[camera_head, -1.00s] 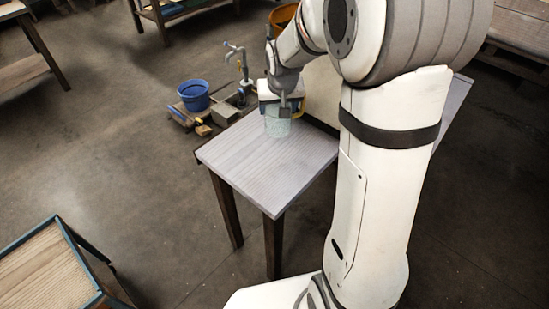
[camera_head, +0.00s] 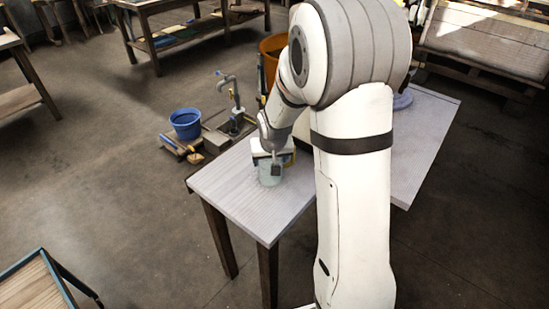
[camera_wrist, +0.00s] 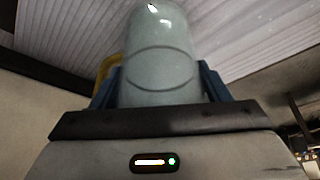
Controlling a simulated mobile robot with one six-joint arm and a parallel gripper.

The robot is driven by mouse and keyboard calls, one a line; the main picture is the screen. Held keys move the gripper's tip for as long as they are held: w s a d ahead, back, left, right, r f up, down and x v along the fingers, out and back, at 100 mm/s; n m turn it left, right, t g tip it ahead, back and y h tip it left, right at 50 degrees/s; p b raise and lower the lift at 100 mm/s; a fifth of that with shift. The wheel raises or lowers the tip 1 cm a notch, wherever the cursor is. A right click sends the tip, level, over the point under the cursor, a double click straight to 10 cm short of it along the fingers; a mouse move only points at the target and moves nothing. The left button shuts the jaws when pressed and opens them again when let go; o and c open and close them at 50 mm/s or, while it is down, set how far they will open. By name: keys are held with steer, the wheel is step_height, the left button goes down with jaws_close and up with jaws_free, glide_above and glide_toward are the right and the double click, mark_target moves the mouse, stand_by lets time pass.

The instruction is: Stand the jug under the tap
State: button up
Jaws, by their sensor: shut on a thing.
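The jug (camera_wrist: 158,60) is pale grey-green and fills the middle of the wrist view, with a yellow part, perhaps its handle, at its left. My gripper (camera_wrist: 160,85) is shut on it, with a blue finger on each side. In the head view the jug (camera_head: 269,176) shows below my gripper (camera_head: 270,163), over the near end of the grey table (camera_head: 235,200). I cannot tell whether its base touches the tabletop. The tap (camera_head: 232,88) is a grey pipe with a blue handle, standing on the floor beyond the table. The space under its spout is empty of the jug.
A blue bucket (camera_head: 186,124) stands left of the tap, by low blocks and small items (camera_head: 180,150) on the floor. An orange bin (camera_head: 272,52) stands behind my arm. Open floor (camera_head: 110,170) lies left of the table.

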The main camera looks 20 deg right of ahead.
steer(key=shift+f, duration=0.1)
steer(key=o, duration=1)
steer(key=shift+o, duration=0.2)
